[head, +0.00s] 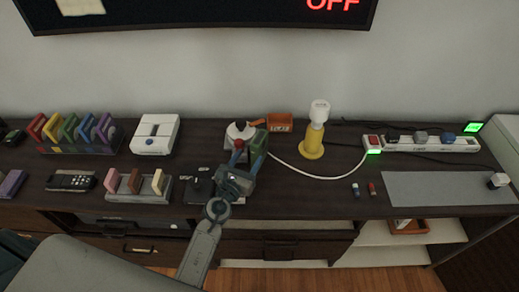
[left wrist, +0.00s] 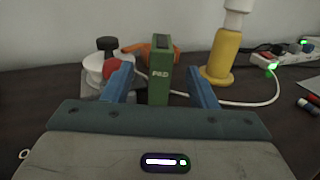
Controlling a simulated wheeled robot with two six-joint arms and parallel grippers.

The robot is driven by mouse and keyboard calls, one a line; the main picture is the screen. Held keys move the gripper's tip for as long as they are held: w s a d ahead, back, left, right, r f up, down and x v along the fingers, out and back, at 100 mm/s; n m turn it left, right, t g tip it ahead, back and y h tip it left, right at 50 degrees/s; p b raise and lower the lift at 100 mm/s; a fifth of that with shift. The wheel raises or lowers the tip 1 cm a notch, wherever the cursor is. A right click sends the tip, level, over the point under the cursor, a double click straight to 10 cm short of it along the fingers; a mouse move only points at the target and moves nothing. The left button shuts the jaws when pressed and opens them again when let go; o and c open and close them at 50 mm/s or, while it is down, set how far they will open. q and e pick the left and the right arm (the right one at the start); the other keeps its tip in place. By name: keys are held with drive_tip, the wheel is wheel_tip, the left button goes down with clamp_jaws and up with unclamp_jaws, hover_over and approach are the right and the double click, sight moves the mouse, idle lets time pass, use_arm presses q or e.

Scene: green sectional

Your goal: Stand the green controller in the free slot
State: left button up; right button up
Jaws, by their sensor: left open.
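The green controller (left wrist: 160,82), marked PAD, stands upright on the dark cabinet top. In the left wrist view it is between the two blue fingers of my left gripper (left wrist: 159,80), with a gap on each side. In the head view the controller (head: 259,142) is partly hidden by my left gripper (head: 246,160), which is open and empty. A rack (head: 140,197) with several upright pieces lies to the left. A dark stand (head: 199,188) beside my arm is partly covered, so I cannot tell which slot is free.
A white round joystick base (left wrist: 94,67) with a red ball stands close left of the controller. An orange box (head: 280,122) is behind it. A grey mat (head: 440,190) lies far right.

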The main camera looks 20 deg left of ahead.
sight(253, 149)
use_arm(q)
drive_tip(key=w, duration=0.4)
drive_tip(key=shift+w+d, duration=0.25)
drive_tip(key=w, duration=0.3)
drive_tip(key=w+d, duration=0.1)
drive_tip(key=w, duration=0.1)
drive_tip(key=shift+w+f, duration=0.1)
drive_tip(key=shift+f, duration=0.05)
drive_tip(key=shift+a, duration=0.1)
drive_tip(key=shift+c, duration=1.3)
clamp_jaws()
